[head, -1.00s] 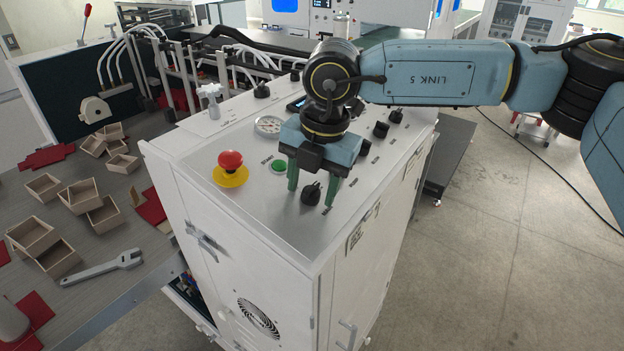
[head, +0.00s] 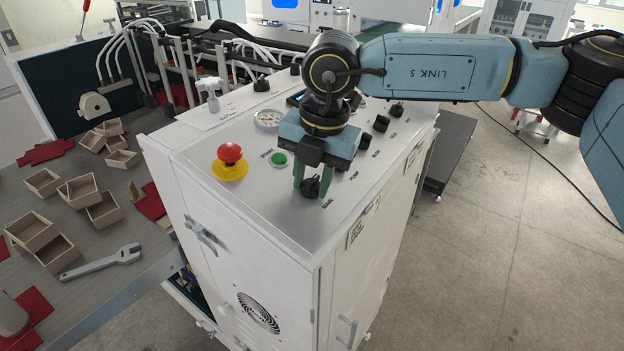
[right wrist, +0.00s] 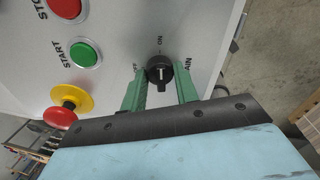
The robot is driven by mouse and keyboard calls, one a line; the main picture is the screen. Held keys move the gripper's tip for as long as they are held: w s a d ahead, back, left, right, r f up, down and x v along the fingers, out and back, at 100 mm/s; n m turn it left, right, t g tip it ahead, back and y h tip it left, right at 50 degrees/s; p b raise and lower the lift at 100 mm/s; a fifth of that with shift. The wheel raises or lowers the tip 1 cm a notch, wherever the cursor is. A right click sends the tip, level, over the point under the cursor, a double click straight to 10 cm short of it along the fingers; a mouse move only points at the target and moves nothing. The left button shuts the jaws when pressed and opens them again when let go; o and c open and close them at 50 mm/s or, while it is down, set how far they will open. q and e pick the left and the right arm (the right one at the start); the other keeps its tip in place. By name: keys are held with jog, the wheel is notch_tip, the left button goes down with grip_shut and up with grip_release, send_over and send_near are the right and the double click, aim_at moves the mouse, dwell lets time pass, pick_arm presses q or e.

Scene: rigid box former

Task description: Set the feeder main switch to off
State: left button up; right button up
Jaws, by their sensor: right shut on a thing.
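The main switch is a black rotary knob (head: 311,188) near the front edge of the white cabinet's top panel. It also shows in the right wrist view (right wrist: 160,70). Its white mark points toward the ON label; the MAIN label and another label to the left are partly hidden by the fingers. My right gripper (head: 309,181) points down over the panel, with its green fingers shut on the knob, one on either side. Its fingers also show in the right wrist view (right wrist: 161,88). My left gripper is not in view.
A red emergency button (head: 231,155) on a yellow base and a green START button (head: 278,159) sit left of the knob. A gauge (head: 268,120) and more black knobs (head: 363,142) share the panel. A wrench (head: 101,262) and small boxes lie on the table at left.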

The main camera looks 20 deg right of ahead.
jog(key=n+b, duration=0.1)
jog(key=b, duration=0.1)
jog(key=n+b, duration=0.1)
jog(key=n, duration=0.1)
jog(key=n+b, duration=0.1)
jog(key=b, duration=0.1)
jog(key=shift+f+n+b, duration=0.25)
jog(key=shift+n+b, duration=0.05)
jog(key=shift+n, duration=0.1)
jog(key=n+b, duration=0.3)
jog(key=shift+n+t, duration=0.3)
jog(key=n+b, duration=0.2)
jog(key=n, duration=0.2)
jog(key=shift+s+r+h+b, duration=0.1)
jog(key=shift+r+h+b, duration=0.05)
jog(key=shift+h+b, duration=0.15)
jog(key=shift+d+r+n+t+b, duration=0.1)
jog(key=shift+n+t+b, duration=0.45)
jog(key=shift+n, duration=1.85)
jog(key=shift+g, duration=0.25)
jog(key=o, duration=1)
jog(key=s+r, duration=0.1)
jog(key=r, duration=0.7)
jog(key=s+r, duration=0.1)
jog(key=r, duration=0.4)
jog(key=shift+s+d+r, duration=0.1)
jog(key=shift+s+d, duration=0.2)
jog(key=shift+d, duration=0.1)
